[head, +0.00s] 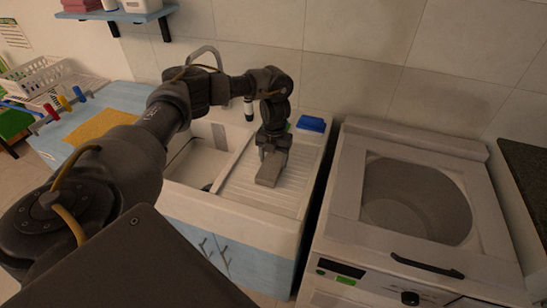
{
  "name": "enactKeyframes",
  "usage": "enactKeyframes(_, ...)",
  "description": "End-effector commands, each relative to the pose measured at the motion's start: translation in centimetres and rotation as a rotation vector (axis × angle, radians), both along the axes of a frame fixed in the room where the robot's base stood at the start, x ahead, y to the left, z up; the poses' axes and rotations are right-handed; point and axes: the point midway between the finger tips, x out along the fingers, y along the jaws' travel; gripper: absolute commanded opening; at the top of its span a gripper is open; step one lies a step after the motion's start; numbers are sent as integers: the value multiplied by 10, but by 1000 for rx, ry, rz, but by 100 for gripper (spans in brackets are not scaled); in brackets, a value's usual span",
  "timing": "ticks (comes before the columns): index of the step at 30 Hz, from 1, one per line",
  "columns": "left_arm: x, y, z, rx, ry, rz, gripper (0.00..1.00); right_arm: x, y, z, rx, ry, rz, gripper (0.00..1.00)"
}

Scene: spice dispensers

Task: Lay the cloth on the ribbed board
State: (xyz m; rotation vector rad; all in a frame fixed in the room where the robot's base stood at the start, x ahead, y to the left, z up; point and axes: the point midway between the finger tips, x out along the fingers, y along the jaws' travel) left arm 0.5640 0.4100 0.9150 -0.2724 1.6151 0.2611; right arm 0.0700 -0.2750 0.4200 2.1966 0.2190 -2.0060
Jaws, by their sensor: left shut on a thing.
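My left gripper (273,153) points down over the ribbed board (245,194) beside the sink. It is shut on a small grey, flat piece that looks like the folded cloth (268,175). My gripper hides the top of the cloth. My right gripper is not in view.
The sink basin (196,163) lies left of the board. A blue box-like item (311,124) and a green one sit behind it. An open-topped washer (415,200) stands right. A yellow mat (101,126) and a rack with coloured pieces lie left.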

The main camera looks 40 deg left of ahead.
Motion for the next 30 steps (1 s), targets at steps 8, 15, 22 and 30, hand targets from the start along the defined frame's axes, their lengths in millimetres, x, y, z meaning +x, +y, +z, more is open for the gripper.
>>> enactKeyframes(8, 0, 0, -4, 0, 0, 0, 31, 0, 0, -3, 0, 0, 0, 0)
enactKeyframes(15, 0, 0, -2, 0, 0, 1, 85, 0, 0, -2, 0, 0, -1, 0)
enactKeyframes(22, 0, 0, -1, 0, -1, 1, 85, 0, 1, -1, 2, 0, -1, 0)
enactKeyframes(30, 4, 1, 38, 0, -7, -1, 85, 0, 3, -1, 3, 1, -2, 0)
